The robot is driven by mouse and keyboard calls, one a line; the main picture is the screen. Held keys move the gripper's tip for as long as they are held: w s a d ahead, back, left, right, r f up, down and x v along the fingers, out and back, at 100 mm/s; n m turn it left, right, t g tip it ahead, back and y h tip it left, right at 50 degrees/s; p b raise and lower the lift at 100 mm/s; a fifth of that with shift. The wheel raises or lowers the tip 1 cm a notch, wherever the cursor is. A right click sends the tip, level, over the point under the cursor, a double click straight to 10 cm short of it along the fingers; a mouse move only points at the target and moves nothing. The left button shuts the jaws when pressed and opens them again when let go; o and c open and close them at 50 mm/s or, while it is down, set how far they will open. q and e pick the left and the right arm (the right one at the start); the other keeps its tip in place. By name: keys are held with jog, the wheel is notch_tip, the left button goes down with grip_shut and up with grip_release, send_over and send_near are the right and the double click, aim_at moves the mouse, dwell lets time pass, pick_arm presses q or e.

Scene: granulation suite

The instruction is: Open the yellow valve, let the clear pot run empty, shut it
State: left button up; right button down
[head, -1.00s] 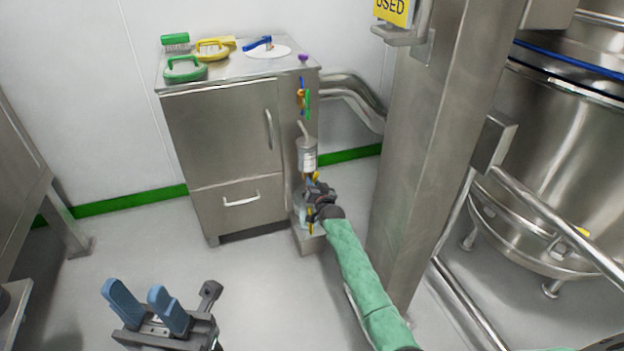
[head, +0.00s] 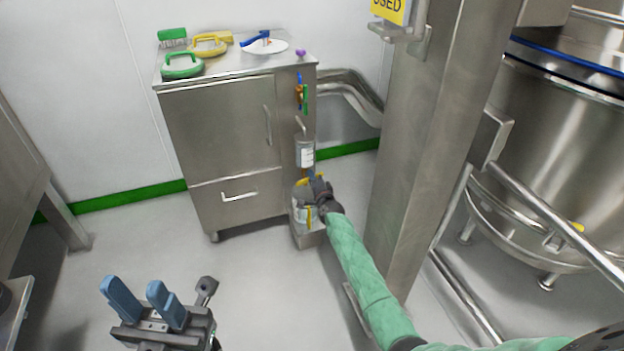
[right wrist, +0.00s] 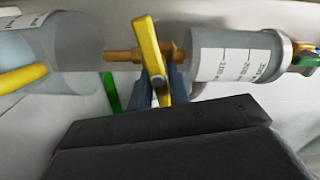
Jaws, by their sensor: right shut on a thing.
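The yellow valve (right wrist: 152,62) is a yellow lever on a brass fitting, its lever lying nearly crosswise to the pipe in the right wrist view. My right gripper (right wrist: 162,85) is shut on this lever, with a blue finger on each side. The clear pot (right wrist: 236,55) with printed graduations adjoins the fitting; it is upright above the valve in the head view (head: 305,153). I cannot tell its liquid level. A clear jug (right wrist: 75,42) with a yellow handle is at the pipe's other end, below the valve in the head view. My left gripper (head: 145,305) is open and empty.
The pot hangs beside a steel cabinet (head: 225,130) with brushes and scrubbers on top. A steel column (head: 425,150) stands close to the right of my right arm, with a large steel vessel (head: 560,150) beyond.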

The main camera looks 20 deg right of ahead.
jog(key=shift+d+f+m, duration=0.1)
jog(key=shift+f+m, duration=0.05)
jog(key=shift+m, duration=1.05)
jog(key=c, duration=1.3)
grip_release()
jog(key=shift+c, duration=0.2)
jog(key=s+p, duration=0.1)
jog(key=s, duration=0.7)
jog(key=shift+d, duration=0.15)
